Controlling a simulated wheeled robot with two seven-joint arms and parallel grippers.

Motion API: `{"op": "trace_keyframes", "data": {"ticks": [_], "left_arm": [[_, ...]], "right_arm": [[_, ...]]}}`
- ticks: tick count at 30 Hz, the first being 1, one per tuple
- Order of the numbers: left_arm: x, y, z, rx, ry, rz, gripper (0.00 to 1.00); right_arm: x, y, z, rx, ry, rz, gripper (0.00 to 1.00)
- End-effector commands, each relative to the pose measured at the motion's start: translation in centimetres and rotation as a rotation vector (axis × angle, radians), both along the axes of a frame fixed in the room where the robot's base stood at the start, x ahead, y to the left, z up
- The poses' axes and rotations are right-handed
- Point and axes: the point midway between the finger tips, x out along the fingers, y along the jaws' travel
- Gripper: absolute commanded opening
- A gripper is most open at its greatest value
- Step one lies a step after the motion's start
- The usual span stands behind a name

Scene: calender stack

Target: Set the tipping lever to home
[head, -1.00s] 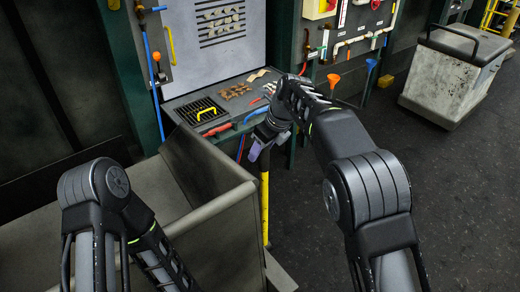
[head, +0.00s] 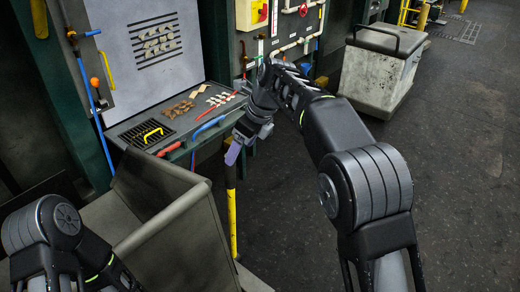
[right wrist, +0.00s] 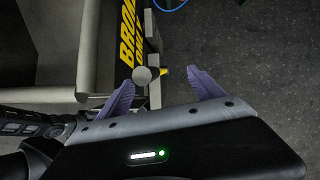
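The tipping lever (head: 232,215) stands at the right side of the grey tipping bin (head: 165,217), with a yellow shaft and a dark upper part. It looks close to upright in the head view. My right gripper (head: 236,152) is at the lever's top, its purple fingers pointing down. In the right wrist view the purple fingertips (right wrist: 158,82) are spread apart. A round grey end (right wrist: 142,76), with a bit of yellow beside it, shows between them, nearer the left finger; it looks like the lever's top. Contact cannot be told. My left gripper is out of view.
A work shelf (head: 185,118) with a black grate, a yellow handle and small parts lies behind the bin. Pipes and a red switch (head: 257,13) are on the wall. A lidded grey container (head: 378,75) stands at the back right. The dark floor at right is clear.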

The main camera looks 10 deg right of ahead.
Motion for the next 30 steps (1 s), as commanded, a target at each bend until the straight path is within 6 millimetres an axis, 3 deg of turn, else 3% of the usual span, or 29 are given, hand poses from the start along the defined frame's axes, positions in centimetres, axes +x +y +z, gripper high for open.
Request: {"op": "trace_keyframes", "data": {"ticks": [1, 30], "left_arm": [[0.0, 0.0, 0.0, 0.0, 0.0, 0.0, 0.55], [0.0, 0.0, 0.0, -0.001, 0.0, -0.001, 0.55]], "right_arm": [[0.6, -1.3, 0.4, -0.012, -0.018, -0.02, 0.5], [-1.8, -3.2, 6.1, -0.006, -0.005, -0.008, 0.5]]}}
